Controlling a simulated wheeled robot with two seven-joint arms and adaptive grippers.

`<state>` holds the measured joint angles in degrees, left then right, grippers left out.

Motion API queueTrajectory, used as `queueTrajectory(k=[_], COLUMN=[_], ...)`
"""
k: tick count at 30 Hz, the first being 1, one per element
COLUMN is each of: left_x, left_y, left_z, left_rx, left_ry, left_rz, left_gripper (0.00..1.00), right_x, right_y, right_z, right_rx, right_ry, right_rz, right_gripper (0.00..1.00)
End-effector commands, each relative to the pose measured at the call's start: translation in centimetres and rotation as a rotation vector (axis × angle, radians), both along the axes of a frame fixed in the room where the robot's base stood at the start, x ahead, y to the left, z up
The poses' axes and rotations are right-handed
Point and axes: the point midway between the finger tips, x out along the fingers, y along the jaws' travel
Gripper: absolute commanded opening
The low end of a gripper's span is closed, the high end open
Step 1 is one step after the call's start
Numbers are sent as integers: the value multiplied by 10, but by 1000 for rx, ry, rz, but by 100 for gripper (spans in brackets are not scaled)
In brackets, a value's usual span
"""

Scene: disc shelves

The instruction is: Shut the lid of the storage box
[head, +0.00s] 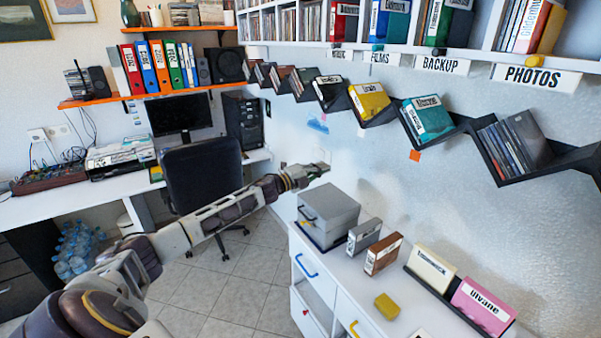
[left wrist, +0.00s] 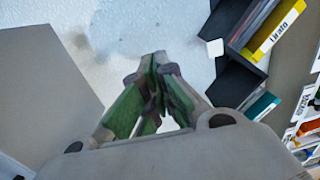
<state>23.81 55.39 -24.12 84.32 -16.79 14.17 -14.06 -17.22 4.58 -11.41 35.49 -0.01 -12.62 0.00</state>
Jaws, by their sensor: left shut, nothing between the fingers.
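The grey storage box (head: 332,213) stands at the far left end of the white cabinet top. Its top looks flat and level; I cannot tell whether a gap remains under the lid. My left gripper (head: 322,168) is above and just behind the box in the head view, apart from it, and holds nothing. In the left wrist view its green-padded fingers (left wrist: 158,70) come together at the tips. A plain grey surface (left wrist: 45,75) at the left there looks like the box. My right gripper is in neither view.
The white cabinet (head: 345,283) also carries a grey case (head: 364,236), a brown case (head: 383,254), a yellow block (head: 387,306) and a rack with cream and pink cases. A dark zigzag shelf (head: 468,128) with discs hangs on the wall above. A chair (head: 203,177) stands left.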

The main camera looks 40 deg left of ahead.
Motion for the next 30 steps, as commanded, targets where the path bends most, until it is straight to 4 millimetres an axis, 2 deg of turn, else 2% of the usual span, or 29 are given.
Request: queueTrajectory(k=[15,30], left_x=[-27,-52], left_y=[11,22], left_z=[3,8], left_rx=[2,2], left_ry=[1,1], left_rz=[0,1], left_gripper=[0,0], right_x=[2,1], right_y=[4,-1], right_z=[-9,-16], right_rx=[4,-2], right_ry=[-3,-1], right_rz=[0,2], right_gripper=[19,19])
